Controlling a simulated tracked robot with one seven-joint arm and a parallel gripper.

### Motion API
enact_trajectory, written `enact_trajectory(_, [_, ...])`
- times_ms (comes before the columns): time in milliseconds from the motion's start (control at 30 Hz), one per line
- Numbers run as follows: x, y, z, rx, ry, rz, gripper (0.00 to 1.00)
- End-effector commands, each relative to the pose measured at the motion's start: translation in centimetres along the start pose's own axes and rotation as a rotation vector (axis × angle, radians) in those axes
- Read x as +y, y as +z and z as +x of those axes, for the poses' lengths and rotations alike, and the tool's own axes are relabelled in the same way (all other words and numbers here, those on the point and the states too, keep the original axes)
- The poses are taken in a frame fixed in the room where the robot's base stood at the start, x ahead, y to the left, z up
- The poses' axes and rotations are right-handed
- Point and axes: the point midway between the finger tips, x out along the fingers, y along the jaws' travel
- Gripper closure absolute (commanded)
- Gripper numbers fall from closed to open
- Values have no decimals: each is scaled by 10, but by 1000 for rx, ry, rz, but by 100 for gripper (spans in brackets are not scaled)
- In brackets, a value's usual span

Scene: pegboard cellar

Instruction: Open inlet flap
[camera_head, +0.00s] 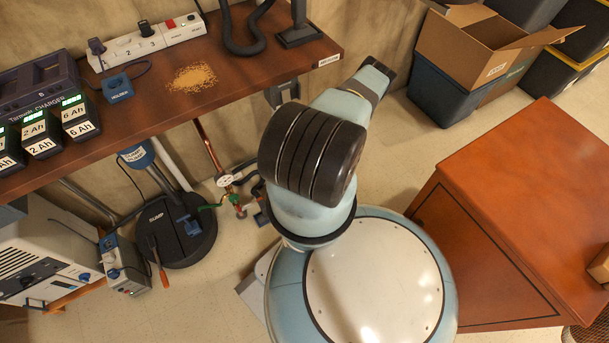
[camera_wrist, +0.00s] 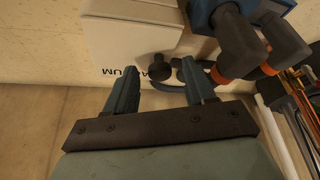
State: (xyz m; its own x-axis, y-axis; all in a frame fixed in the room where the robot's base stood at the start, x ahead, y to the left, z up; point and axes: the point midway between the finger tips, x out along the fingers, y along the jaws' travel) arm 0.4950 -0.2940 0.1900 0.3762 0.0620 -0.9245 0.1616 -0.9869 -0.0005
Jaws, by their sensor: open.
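In the wrist view my gripper (camera_wrist: 158,66) is open, with its two blue fingers apart. They point toward a white unit (camera_wrist: 130,38) on the wall, partly lettered "…ACUUM". A round black knob (camera_wrist: 159,70) on the unit's lower edge shows between the fingertips. A dark blue curved part (camera_wrist: 207,66) sits beside the right finger, partly hidden by it. I cannot tell which part is the inlet flap, or whether a finger touches it. In the head view my arm hides the unit and my gripper.
In the head view a wooden bench (camera_head: 240,70) holds chargers (camera_head: 40,130) and a power strip (camera_head: 150,42). An orange-brown cabinet (camera_head: 520,200) stands right.

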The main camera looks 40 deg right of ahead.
Motion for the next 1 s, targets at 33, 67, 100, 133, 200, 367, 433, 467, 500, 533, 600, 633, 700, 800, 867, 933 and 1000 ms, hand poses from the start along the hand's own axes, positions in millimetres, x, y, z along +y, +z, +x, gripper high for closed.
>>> enact_trajectory(33, [0, 0, 0, 0, 0, 0, 46])
enact_trajectory(67, [0, 0, 0, 0, 0, 0, 46])
enact_trajectory(100, [0, 0, 0, 0, 0, 0, 46])
enact_trajectory(133, [0, 0, 0, 0, 0, 0, 46])
enact_trajectory(200, [0, 0, 0, 0, 0, 0, 52])
enact_trajectory(367, [0, 0, 0, 0, 0, 0, 68])
enact_trajectory(433, [0, 0, 0, 0, 0, 0, 74])
enact_trajectory(467, [0, 0, 0, 0, 0, 0, 77])
enact_trajectory(500, [0, 0, 0, 0, 0, 0, 81])
enact_trajectory(533, [0, 0, 0, 0, 0, 0, 84])
enact_trajectory(600, [0, 0, 0, 0, 0, 0, 91])
enact_trajectory(633, [0, 0, 0, 0, -1, 0, 94])
enact_trajectory(700, [0, 0, 0, 0, -1, 0, 100])
enact_trajectory(800, [0, 0, 0, 0, -1, 0, 100])
enact_trajectory(867, [0, 0, 0, 0, -1, 0, 100])
enact_trajectory(933, [-1, 0, 0, 0, -1, 0, 100])
enact_trajectory(1000, [18, 5, -2, 0, 5, 10, 100])
